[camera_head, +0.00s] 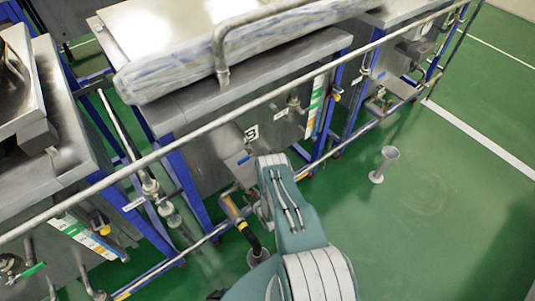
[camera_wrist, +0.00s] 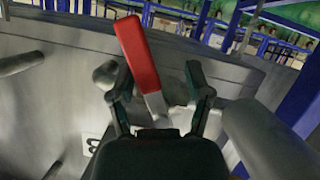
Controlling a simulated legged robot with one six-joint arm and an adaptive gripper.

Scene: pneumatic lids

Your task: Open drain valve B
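A red lever handle (camera_wrist: 138,52) on a short metal stem stands in the middle of the wrist view. My gripper (camera_wrist: 158,72) is open, with one dark finger on each side of the lever. The lever lies nearer the left finger; I cannot tell whether they touch. A white label (camera_wrist: 92,146) with a dark character, partly hidden, is on the grey metal at lower left. In the head view a black-and-white label (camera_head: 251,133) is on the middle tank's front (camera_head: 205,160). My gripper and the red lever cannot be made out there.
A long grey pipe (camera_head: 150,157) crosses before the tanks. A wrapped lid (camera_head: 250,45) lies on the middle tank. A grey funnel-like stand (camera_head: 385,165) is on the green floor. The floor at right is clear. A grey cylinder (camera_wrist: 262,140) is right of my gripper.

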